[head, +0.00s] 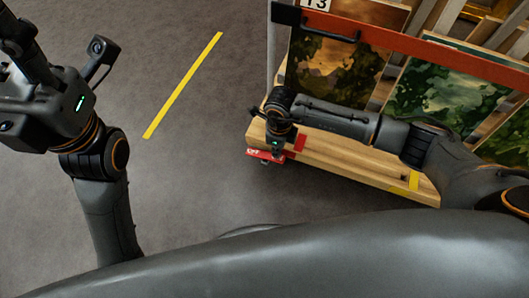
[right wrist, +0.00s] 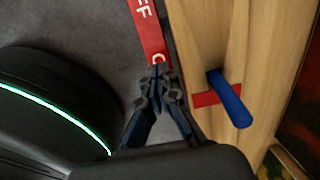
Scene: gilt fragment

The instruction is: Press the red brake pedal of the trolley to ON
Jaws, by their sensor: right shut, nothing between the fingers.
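The trolley (head: 350,170) stands at the right with a wooden deck and an orange-red rail. Its red brake pedal (head: 252,153) sticks out low at the deck's near left corner, with white OFF lettering on its left part. In the right wrist view, the red pedal (right wrist: 149,35) shows "FF" at the top and part of another white letter by my fingertips. My right gripper (head: 275,152) is shut and empty, its tips at the lettered pedal end. I cannot tell if they touch it. My left arm is at the far left; its fingers are not clearly visible.
Framed paintings (head: 335,68) stand upright on the trolley deck. A blue peg (right wrist: 230,100) beside red tape rises from the deck close to my right gripper. A yellow floor line (head: 183,85) lies left of the trolley, on clear grey floor.

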